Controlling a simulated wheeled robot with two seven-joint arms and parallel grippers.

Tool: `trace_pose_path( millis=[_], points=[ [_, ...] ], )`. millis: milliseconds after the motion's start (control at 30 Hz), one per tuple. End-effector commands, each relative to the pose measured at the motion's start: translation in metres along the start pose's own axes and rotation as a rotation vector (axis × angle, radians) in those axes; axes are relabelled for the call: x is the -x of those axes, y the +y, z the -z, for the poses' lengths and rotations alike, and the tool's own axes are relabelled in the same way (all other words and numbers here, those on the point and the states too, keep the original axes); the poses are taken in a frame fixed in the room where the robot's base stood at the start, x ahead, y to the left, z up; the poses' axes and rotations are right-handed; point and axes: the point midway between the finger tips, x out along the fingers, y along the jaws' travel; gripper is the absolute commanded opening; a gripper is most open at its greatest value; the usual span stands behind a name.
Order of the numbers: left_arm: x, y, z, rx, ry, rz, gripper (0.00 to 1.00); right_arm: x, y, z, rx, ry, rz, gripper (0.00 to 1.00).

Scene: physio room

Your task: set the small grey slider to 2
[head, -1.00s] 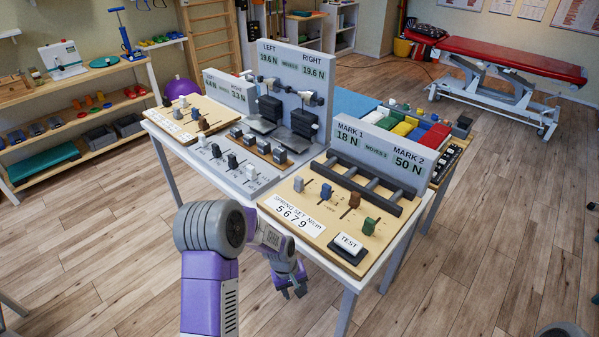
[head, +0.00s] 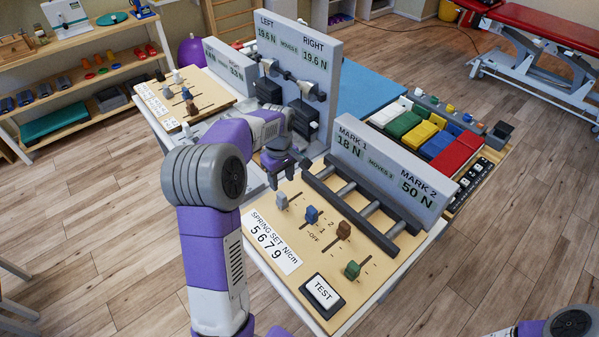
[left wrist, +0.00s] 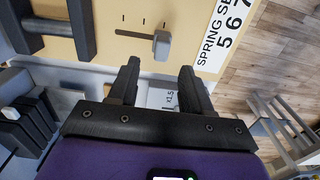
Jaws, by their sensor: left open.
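The small grey slider (head: 282,200) stands on its slot at the left end of the light wooden spring board (head: 265,258). In the left wrist view the grey slider (left wrist: 161,46) sits at one end of its dark slot, with small tick marks alongside. My left gripper (head: 288,174) is above the board's far left edge, close to the grey slider. In the left wrist view its two fingers (left wrist: 158,68) are apart with nothing between them, and the slider shows just beyond the fingertips. My right gripper is out of view.
Blue (head: 311,214), brown (head: 343,230) and green (head: 352,269) sliders stand in a row on the same board. A TEST button (head: 322,293) is at its near corner. A dark rail frame (head: 362,208) and display panel (head: 390,172) rise behind.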

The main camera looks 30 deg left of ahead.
Motion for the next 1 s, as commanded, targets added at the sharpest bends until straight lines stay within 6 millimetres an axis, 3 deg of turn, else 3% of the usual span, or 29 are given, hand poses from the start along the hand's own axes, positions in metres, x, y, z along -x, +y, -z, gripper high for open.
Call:
trace_pose_path(
  millis=[133,400,600,933,1000],
  points=[
    [-0.005,-0.002,0.002,0.010,0.001,0.003,0.49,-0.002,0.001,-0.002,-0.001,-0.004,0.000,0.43],
    [-0.049,-0.002,0.002,0.009,0.000,0.005,0.49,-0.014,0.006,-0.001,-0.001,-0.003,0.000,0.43],
    [-0.069,-0.002,0.002,0.008,0.002,0.003,0.49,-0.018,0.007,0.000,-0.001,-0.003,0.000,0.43],
    [-0.073,-0.002,0.002,0.008,0.002,0.002,0.49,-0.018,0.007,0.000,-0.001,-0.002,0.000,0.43],
    [-0.072,-0.002,0.002,0.008,0.002,0.002,0.40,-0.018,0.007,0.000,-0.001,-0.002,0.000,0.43]
  ],
)
